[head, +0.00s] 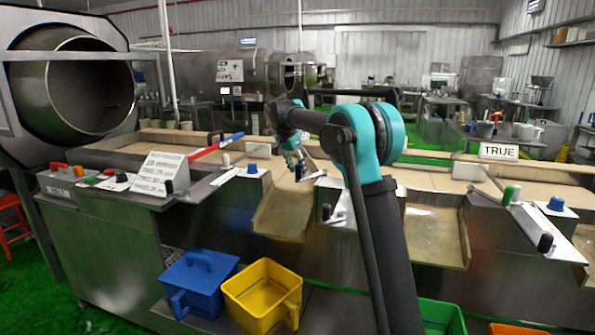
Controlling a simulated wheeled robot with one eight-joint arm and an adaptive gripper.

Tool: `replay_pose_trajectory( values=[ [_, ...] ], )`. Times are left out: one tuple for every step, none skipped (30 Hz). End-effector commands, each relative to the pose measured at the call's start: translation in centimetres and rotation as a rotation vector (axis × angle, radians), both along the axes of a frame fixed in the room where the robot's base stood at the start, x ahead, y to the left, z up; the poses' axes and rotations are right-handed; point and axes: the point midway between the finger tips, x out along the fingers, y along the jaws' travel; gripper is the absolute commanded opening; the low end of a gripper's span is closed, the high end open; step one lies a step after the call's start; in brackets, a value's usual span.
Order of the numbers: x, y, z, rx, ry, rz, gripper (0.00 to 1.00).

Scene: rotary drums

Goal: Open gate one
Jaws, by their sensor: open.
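A long metal sorting bench (120,240) with tan channels runs across the view. Which gate is gate one cannot be read from any label. A pale lever with a black knob (326,212) stands beside the left chute (284,212), partly near my arm. Another lever with a black knob (545,242) and a green knob (507,195) is at the right. My gripper (304,172) is open above the bench, behind and above the left black knob. It is small and partly hidden by my teal and black arm; nothing clear is held between its fingers.
A red-and-blue bar (212,148) lies across the bench near white text signs (160,165). Blue knobs (252,168) sit on white plates. A blue bin (198,280) and a yellow bin (262,292) stand in front below. A large drum (85,90) is at the left.

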Motion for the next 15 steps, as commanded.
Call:
replay_pose_trajectory(
  values=[
    [-0.2,0.2,0.6,0.000,0.000,0.001,0.44],
    [-0.3,0.3,1.0,0.000,0.000,0.001,0.44],
    [-0.6,0.5,1.7,0.000,0.000,0.001,0.44],
    [-0.7,0.6,2.2,0.000,0.000,0.000,0.44],
    [-0.9,0.8,2.8,0.000,0.000,0.001,0.44],
    [-1.1,1.0,3.6,0.000,0.000,0.001,0.44],
    [-1.3,1.2,4.2,0.000,0.000,0.002,0.44],
    [-1.5,1.4,4.7,0.000,0.000,0.002,0.44],
    [-1.7,1.6,5.5,0.000,0.000,0.002,0.44],
    [-1.9,1.8,6.1,0.000,0.000,0.002,0.44],
    [-2.0,1.9,6.6,0.001,-0.001,0.003,0.44],
    [-2.2,2.1,7.3,0.000,0.000,0.002,0.44],
    [-2.4,2.2,7.7,0.000,0.000,0.001,0.44],
    [-2.5,2.3,8.1,0.000,0.000,0.001,0.44],
    [-2.6,2.5,8.7,0.000,0.000,0.001,0.44]
  ],
)
